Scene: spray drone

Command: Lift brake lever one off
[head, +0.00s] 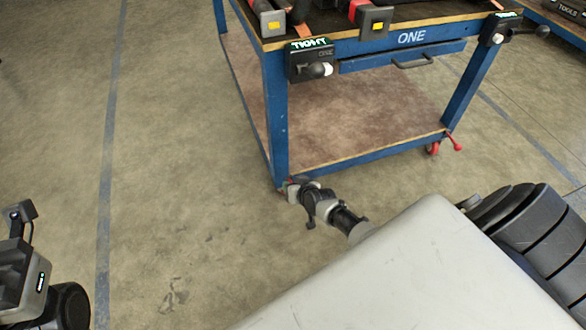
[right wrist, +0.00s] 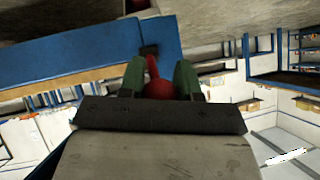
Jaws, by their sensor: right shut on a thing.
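A blue workbench (head: 412,38) marked ONE stands in front of me on castors. My right gripper (head: 292,188) is low at the foot of its near left leg and hides most of the castor there. In the right wrist view, the green-tipped fingers of that gripper (right wrist: 158,82) are shut on a red lever with a rounded end (right wrist: 158,89), the brake lever. The other front castor (head: 433,148) is red, with its own red lever (head: 453,142) sticking out to the right. Only parts of my left arm show at the left edge; its fingers are not seen.
The bench has a brown lower shelf (head: 350,115) and a drawer (head: 400,58). Black boxes with knobs hang at its front corners, the left one (head: 310,62) lit with "TIGHT". Bare concrete floor (head: 190,150) lies to the left, crossed by a blue line.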

